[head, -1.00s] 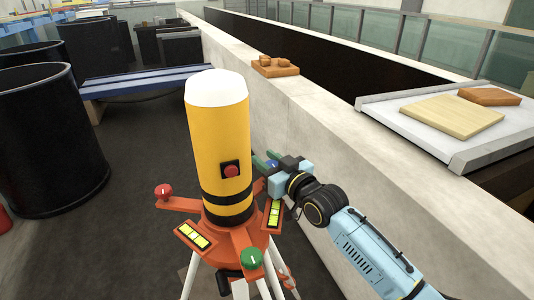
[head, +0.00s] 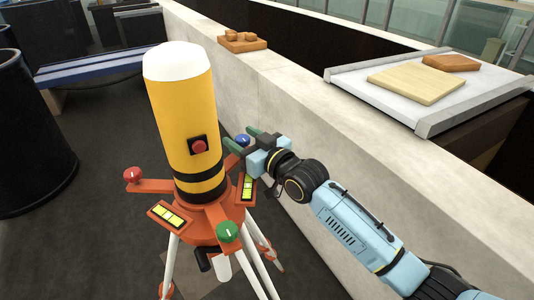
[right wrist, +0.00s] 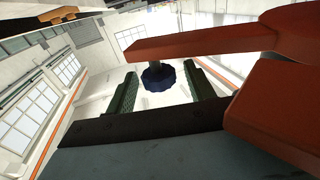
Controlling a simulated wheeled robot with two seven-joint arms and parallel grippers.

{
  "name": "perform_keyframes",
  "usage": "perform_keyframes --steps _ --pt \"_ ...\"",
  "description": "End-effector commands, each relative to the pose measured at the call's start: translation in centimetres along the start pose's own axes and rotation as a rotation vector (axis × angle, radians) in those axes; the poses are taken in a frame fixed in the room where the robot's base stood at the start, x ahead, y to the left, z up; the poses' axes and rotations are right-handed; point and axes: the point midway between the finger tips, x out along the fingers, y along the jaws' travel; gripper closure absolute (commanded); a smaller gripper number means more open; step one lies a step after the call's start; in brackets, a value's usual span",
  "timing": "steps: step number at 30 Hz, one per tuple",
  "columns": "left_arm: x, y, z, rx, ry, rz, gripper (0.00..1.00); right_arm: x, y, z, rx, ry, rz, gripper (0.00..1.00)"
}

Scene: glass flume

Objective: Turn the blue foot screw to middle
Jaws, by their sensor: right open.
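The blue foot screw (head: 243,140) is a small knob at the far right of the orange instrument base (head: 203,228), beside the wall. It also shows in the right wrist view as a dark blue scalloped knob (right wrist: 158,78). My right gripper (head: 239,136) is open, with its two green fingers on either side of the blue screw. In the right wrist view its fingers (right wrist: 160,76) leave a visible gap on both sides of the knob. The screw's white mark is hard to read. My left gripper is out of view.
A yellow cylinder (head: 183,115) with a red button stands on the base. A red foot screw (head: 132,174), a green foot screw (head: 228,231) and level vials surround it. The concrete wall (head: 310,140) runs close on the right. An orange arm (right wrist: 200,42) lies near my right gripper.

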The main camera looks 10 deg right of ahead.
Motion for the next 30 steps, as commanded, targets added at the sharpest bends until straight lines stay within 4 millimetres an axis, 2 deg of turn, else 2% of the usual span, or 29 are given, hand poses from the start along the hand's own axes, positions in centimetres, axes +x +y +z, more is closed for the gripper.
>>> perform_keyframes --steps 9,15,21,30 --pt "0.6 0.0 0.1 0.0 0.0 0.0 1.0 -6.3 0.0 0.2 -0.001 -0.002 0.0 0.47" --pt "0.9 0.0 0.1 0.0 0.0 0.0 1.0 -9.5 0.0 0.1 -0.001 -0.001 0.0 0.47" --pt "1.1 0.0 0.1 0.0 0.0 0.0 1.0 -10.9 0.0 0.0 0.0 0.001 0.0 0.47" --pt "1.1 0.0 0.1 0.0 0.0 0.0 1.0 -11.1 0.0 -0.1 0.0 0.001 0.0 0.47"
